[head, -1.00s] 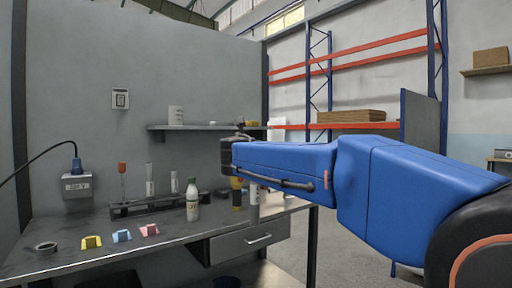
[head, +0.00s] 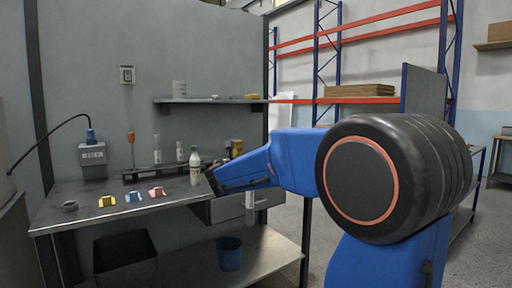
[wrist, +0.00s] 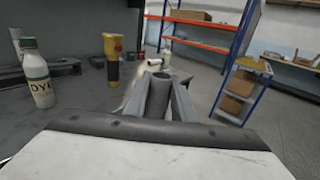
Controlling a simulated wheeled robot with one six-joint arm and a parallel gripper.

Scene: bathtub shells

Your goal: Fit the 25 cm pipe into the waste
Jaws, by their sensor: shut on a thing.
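In the wrist view my gripper (wrist: 161,84) is shut on a grey hollow pipe (wrist: 159,98), with its open end facing up. The same pipe (head: 250,205) shows in the head view, hanging upright below my blue arm in front of the bench drawer. The fingers are hidden by the arm there. Its length cannot be told from these frames. Two lighter tubes (head: 157,150) stand in a dark rack (head: 150,172) at the back of the bench. I cannot make out the waste in either view.
A blue bucket (head: 229,253) sits on the lower shelf. Open floor lies right of the bench.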

